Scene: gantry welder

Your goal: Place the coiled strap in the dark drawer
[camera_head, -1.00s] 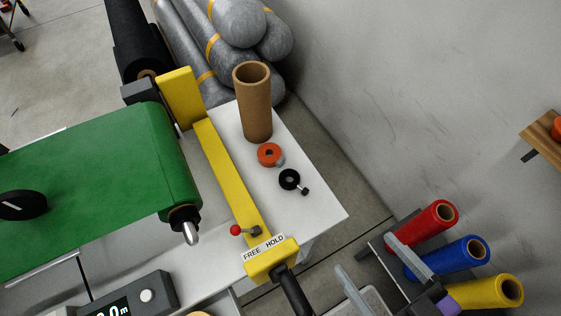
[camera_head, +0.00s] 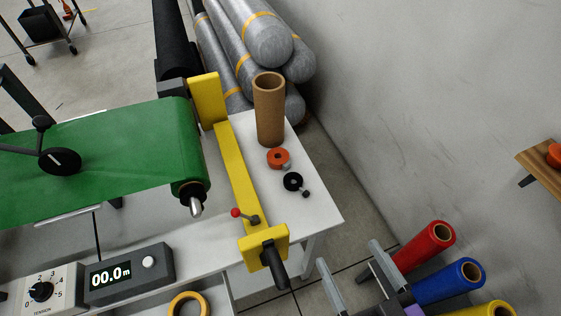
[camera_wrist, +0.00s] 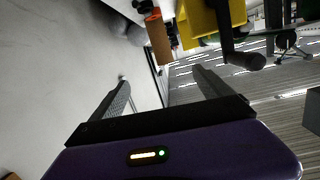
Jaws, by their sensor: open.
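An orange coil (camera_head: 278,158) with a grey piece at its edge and a black coil (camera_head: 293,182) with a small dark end piece lie on the white table (camera_head: 318,212). I cannot tell which is the coiled strap. No dark drawer can be made out. My gripper (camera_head: 346,252) is open and empty, low in the head view, to the right of the table's near corner and apart from both coils. In the wrist view its two fingers (camera_wrist: 161,75) stand apart with nothing between them.
A brown cardboard tube (camera_head: 269,110) stands behind the coils. A yellow arm (camera_head: 238,178) with a red-knobbed lever borders them on the left. Red (camera_head: 424,246) and blue (camera_head: 448,281) rolls are at the lower right. A yellow ring (camera_head: 188,305) lies at the front.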

